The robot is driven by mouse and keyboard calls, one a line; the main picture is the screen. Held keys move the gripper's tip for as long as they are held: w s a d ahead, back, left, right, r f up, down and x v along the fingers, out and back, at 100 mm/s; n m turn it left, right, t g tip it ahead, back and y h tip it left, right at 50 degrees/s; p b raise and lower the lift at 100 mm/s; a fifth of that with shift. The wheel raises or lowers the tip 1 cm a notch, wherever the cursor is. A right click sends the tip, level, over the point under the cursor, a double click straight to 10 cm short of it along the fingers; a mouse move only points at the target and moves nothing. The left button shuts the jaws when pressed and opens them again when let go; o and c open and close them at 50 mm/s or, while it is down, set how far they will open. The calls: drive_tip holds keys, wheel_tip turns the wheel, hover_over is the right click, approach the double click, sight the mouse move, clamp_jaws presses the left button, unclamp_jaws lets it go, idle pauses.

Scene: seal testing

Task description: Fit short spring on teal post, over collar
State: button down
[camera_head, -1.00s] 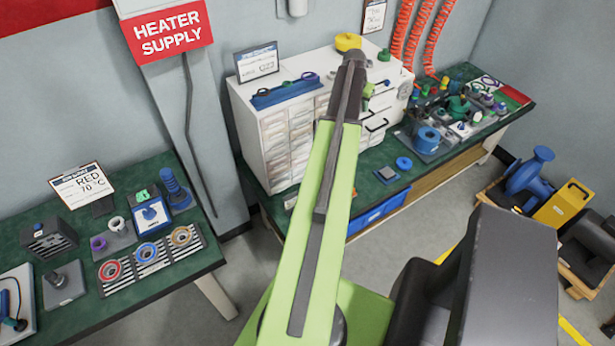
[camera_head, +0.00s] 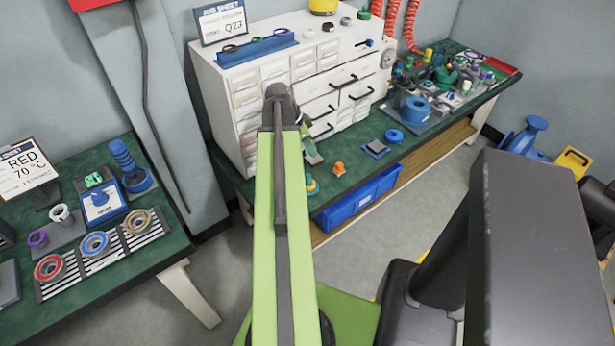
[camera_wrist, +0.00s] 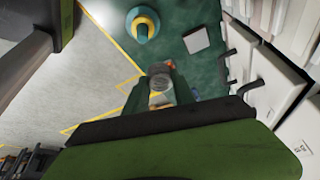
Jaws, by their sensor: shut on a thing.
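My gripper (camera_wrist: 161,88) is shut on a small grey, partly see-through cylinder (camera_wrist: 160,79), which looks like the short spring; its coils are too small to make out. In the head view my gripper (camera_head: 313,152) shows beyond the arm, over the green bench in front of the drawer cabinet, and the held piece cannot be made out. A round teal piece with a yellow band (camera_wrist: 143,26) stands ahead and left of my gripper in the wrist view, apart from it. It also shows in the head view (camera_head: 312,187), partly behind my arm. I cannot tell whether it is the teal post.
A small orange piece (camera_head: 338,168), a grey square plate (camera_head: 376,148) and a blue ring (camera_head: 394,136) lie on the bench. The white drawer cabinet (camera_head: 285,90) stands close behind. A blue bin (camera_head: 358,200) sits under the bench. Crowded fixtures stand at the right end.

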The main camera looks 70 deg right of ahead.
drive_tip(key=a+f+b, duration=0.1)
drive_tip(key=a+f, duration=0.1)
drive_tip(key=shift+f+m, duration=0.3)
drive_tip(key=shift+m, duration=0.1)
drive_tip(key=shift+s+a+f, duration=0.1)
drive_tip(key=shift+a, duration=0.3)
drive_tip(key=shift+f+b, duration=2.05)
drive_tip(key=shift+b, duration=0.05)
drive_tip(key=shift+f+b, duration=0.35)
drive_tip(key=c, duration=1)
unclamp_jaws()
drive_tip(key=shift+o, duration=0.2)
